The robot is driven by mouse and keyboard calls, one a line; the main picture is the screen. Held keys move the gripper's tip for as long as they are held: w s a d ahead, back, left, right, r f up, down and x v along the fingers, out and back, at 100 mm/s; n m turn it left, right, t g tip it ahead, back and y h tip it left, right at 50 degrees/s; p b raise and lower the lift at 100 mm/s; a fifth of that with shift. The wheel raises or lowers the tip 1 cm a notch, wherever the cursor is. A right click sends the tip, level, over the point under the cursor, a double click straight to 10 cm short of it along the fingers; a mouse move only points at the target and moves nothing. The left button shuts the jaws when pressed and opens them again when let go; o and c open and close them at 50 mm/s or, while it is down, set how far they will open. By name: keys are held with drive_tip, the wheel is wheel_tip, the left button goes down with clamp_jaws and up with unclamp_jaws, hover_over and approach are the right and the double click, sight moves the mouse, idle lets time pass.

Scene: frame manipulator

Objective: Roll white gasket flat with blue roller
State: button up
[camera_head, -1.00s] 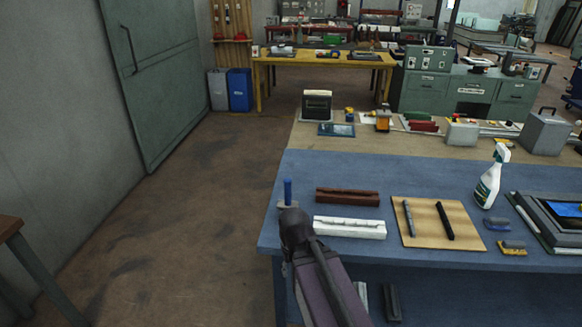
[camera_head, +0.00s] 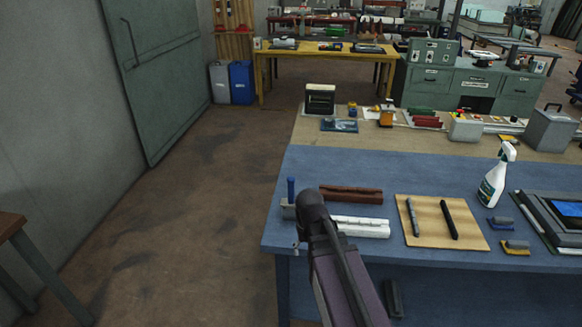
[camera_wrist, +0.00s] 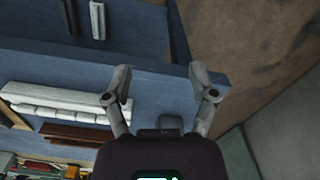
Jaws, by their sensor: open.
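The blue roller handle (camera_head: 291,190) stands upright in a small grey holder (camera_head: 288,210) at the near left corner of the blue bench. My gripper (camera_wrist: 161,88) shows in the wrist view with its two fingers spread apart and nothing between them, above the bench edge. In the head view my arm's end is just right of the holder and largely hides the gripper. A grey block (camera_wrist: 170,123) shows between the finger bases; I cannot tell whether it is the holder. A thin white strip along the dark frame (camera_head: 522,222) may be the white gasket; this is too small to tell.
A white grooved bar (camera_head: 362,228) and a brown one (camera_head: 350,195) lie right of the holder. A tan board (camera_head: 430,235) carries two dark tools. Open floor lies left of the bench.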

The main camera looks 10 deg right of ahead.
sight(291, 187)
drive_tip(key=w+r+m+p, duration=0.1)
drive_tip(key=w+r+p, duration=0.2)
drive_tip(key=w, duration=0.5)
drive_tip(key=w+r+m+p, duration=0.1)
drive_tip(key=w+r+p, duration=0.3)
drive_tip(key=w, duration=0.5)
drive_tip(key=w+r+m+p, duration=0.1)
drive_tip(key=w+r+p, duration=0.2)
drive_tip(key=w, duration=0.5)
drive_tip(key=shift+w+r+p, duration=0.15)
drive_tip(key=shift+r+p, duration=0.15)
drive_tip(key=shift+r, duration=0.45)
drive_tip(key=shift+f, duration=0.2)
wheel_tip(291, 187, down, 8)
drive_tip(key=b, duration=0.9)
drive_tip(key=shift+f, duration=0.25)
drive_tip(key=shift+s, duration=0.2)
drive_tip(key=shift+c, duration=0.2)
clamp_jaws()
drive_tip(key=shift+s, duration=0.1)
drive_tip(key=shift+w+r+p, duration=0.3)
drive_tip(key=shift+r+p, duration=0.25)
